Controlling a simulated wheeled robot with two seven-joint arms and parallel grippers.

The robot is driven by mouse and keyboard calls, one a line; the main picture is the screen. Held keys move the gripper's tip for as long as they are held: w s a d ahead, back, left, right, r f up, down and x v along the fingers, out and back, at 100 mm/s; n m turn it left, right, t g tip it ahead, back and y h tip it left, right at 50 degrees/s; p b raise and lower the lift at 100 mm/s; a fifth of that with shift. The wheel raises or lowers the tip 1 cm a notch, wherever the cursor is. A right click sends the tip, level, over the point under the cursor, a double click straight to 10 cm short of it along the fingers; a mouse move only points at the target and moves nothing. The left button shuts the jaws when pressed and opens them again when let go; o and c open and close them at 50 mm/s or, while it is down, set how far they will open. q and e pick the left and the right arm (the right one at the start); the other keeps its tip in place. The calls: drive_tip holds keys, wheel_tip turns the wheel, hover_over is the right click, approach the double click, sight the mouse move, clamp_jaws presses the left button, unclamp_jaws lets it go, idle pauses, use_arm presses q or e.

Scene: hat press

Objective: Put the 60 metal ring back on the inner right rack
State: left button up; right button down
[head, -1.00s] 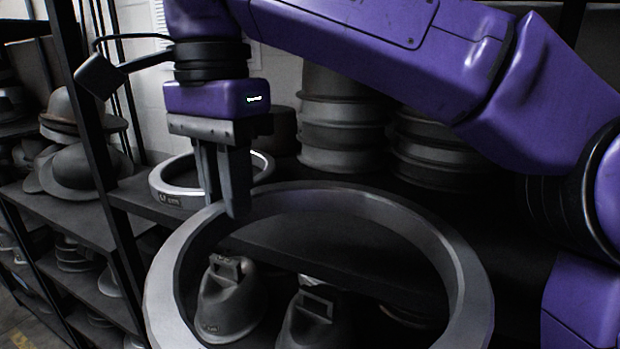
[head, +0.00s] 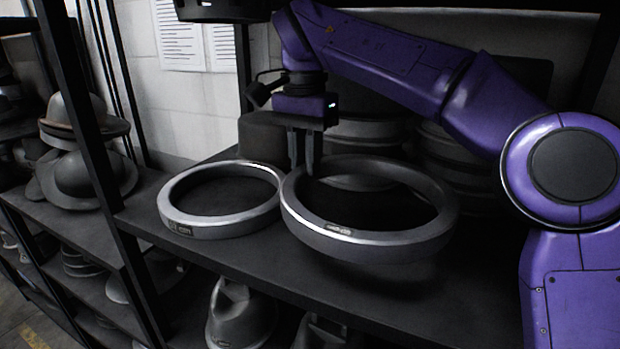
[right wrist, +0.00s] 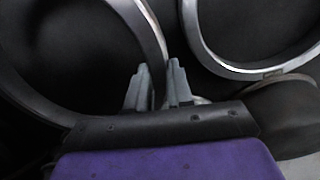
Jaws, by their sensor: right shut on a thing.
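A large grey metal ring (head: 400,240) with a small label on its near side hangs level, a little above the shelf board. My right gripper (head: 306,166) points down and is shut on the left part of this ring's rim. In the right wrist view the held ring (right wrist: 148,32) runs up to the fingers (right wrist: 158,90) from the left. A second, similar ring (head: 225,222) lies flat on the shelf just left of it, also labelled. In the head view the two rims nearly touch or overlap. The numbers are too small to read. My left gripper is not in view.
The dark shelf board (head: 255,262) has bare room along its front edge. Stacked dark round forms (head: 365,130) stand behind the held ring. A black upright post (head: 85,110) is at left, with hats (head: 85,175) beyond it. More forms (head: 240,315) sit on the shelf below.

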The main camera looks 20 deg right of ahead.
drive_tip(key=s+f, duration=0.1)
drive_tip(key=s+d+f, duration=0.1)
drive_tip(key=shift+d+f, duration=0.25)
drive_tip(key=shift+f, duration=0.05)
drive_tip(key=f, duration=0.1)
drive_tip(key=w+f, duration=0.1)
drive_tip(key=f, duration=0.2)
drive_tip(key=shift+w, duration=0.35)
drive_tip(key=shift+s+r, duration=0.1)
drive_tip(key=shift+s, duration=0.2)
drive_tip(key=c, duration=1)
unclamp_jaws()
drive_tip(key=shift+s, duration=0.1)
drive_tip(key=shift+w, duration=0.2)
wheel_tip(320, 180, up, 8)
drive_tip(key=shift+a+f, duration=0.1)
drive_tip(key=shift+f, duration=0.1)
